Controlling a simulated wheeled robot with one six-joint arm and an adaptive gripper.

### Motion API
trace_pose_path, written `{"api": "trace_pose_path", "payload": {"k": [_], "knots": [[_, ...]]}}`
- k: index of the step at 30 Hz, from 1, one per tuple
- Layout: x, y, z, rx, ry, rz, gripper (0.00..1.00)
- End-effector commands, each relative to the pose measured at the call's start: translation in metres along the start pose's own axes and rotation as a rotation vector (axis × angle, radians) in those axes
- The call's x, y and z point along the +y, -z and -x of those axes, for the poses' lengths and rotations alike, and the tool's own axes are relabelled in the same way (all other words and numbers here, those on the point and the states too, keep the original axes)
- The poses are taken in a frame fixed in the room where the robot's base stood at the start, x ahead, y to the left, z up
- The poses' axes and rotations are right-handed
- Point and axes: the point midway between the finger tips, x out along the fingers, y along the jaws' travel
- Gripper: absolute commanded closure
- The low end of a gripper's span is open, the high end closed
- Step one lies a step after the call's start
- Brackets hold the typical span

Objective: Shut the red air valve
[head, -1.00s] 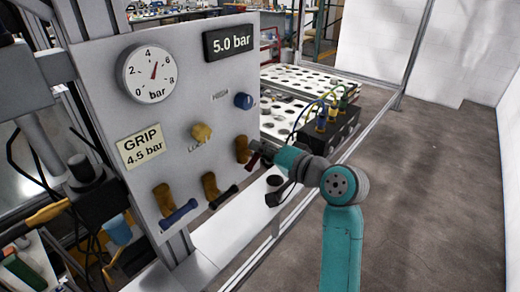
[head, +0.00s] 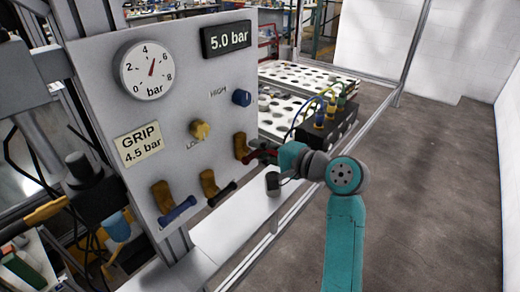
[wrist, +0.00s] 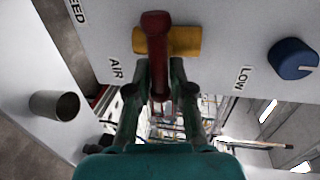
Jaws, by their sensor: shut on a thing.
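The red air valve has a brass body (head: 241,146) at the right of the lower valve row on the grey panel. Its red handle (head: 262,154) sticks out to the right, toward my gripper (head: 276,157). In the wrist view the red handle (wrist: 156,38) crosses the brass body (wrist: 184,41) and runs down between the fingers of my gripper (wrist: 155,85). The gripper is shut on the handle. An AIR label (wrist: 116,68) is left of the valve. The handle's far end is partly hidden between the fingers.
Left of it are a black-handled valve (head: 220,193) and a blue-handled valve (head: 177,210). A dark cup-like part (head: 273,183) is just below my gripper.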

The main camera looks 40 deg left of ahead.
Motion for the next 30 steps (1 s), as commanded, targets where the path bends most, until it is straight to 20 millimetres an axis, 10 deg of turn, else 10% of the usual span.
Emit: {"api": "trace_pose_path", "payload": {"k": [10,11,13,30], "knots": [[0.002,0.001,0.000,0.001,-0.003,-0.004,1.00],[0.002,0.001,0.000,0.001,-0.003,-0.004,0.71],[0.002,0.001,0.000,0.001,-0.003,-0.003,0.59],[0.001,0.001,0.034,0.004,-0.001,-0.002,0.59]]}}
